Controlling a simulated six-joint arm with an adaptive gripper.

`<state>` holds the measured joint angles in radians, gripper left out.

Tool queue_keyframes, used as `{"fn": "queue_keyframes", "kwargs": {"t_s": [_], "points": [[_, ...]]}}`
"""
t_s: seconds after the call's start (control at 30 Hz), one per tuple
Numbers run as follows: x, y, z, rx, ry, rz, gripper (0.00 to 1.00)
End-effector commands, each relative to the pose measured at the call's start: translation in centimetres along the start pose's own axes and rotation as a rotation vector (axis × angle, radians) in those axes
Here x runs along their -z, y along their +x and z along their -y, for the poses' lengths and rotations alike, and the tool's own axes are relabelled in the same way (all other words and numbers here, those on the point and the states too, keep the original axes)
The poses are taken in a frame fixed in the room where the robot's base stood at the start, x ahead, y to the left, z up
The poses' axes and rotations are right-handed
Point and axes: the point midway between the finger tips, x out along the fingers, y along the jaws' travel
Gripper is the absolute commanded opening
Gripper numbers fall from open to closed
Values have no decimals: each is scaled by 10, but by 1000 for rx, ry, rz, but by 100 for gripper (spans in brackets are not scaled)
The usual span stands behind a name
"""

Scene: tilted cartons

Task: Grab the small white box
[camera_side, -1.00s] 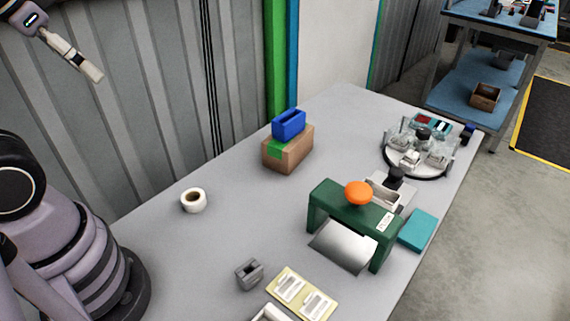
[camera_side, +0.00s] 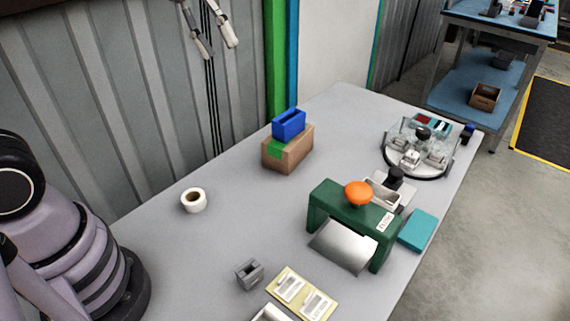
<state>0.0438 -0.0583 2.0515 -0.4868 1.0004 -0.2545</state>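My gripper (camera_side: 219,50) hangs at the top of the side view, well above the table and in front of the ribbed wall. Its two pale fingers are spread apart with nothing between them. No single object stands out clearly as the small white box. A small white block (camera_side: 411,158) sits on the round clear-and-black fixture (camera_side: 388,165) at the far right of the table. White pieces (camera_side: 290,288) lie in a pale yellow tray (camera_side: 305,276) at the front. A white object (camera_side: 268,314) is cut off by the bottom edge.
A brown carton (camera_side: 287,153) carries a blue bin (camera_side: 289,124). A white tape roll (camera_side: 194,200) and a grey block (camera_side: 249,273) stand left.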

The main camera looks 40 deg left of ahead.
Motion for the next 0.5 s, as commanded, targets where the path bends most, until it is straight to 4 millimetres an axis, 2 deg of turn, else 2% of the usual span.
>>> {"fn": "queue_keyframes", "kwargs": {"t_s": [0.03,0.17,0.2,0.37,0.5], "points": [[17,19,-15,-24,-73,60,34],[55,70,-51,-98,-277,203,34],[66,87,-61,-117,-340,246,34],[106,168,-90,-187,-599,418,34],[131,246,-101,-233,-824,563,34]]}}
